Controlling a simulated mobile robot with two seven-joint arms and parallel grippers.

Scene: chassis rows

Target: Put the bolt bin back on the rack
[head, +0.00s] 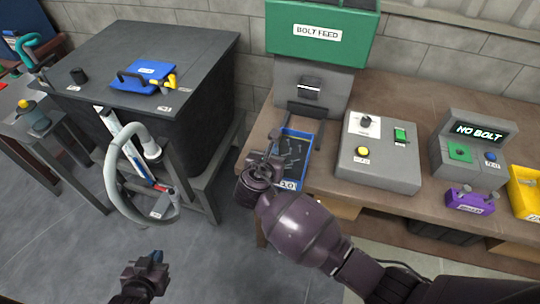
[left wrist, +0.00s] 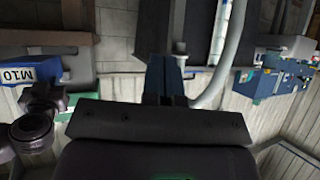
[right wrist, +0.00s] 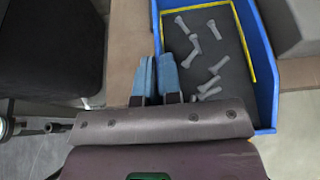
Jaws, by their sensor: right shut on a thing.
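The bolt bin (head: 308,159) is a blue open tray with grey bolts inside, on the bench below the bolt feed (head: 320,38). It fills the upper right of the right wrist view (right wrist: 263,60), and its M10 label shows in the left wrist view (left wrist: 40,72). My right gripper (head: 272,150) is shut on the bin's left wall; its blue fingers (right wrist: 157,78) straddle that wall. My left gripper (head: 156,257) hangs low over the floor, its fingers (left wrist: 166,80) together and empty. I cannot make out the rack for certain.
A grey button box (head: 385,175), a NO BOLT display (head: 470,150), a purple block (head: 470,200) and a yellow bin (head: 525,192) stand right on the bench. A dark cabinet (head: 170,60) with a grey hose (head: 112,180) stands left. Floor between is clear.

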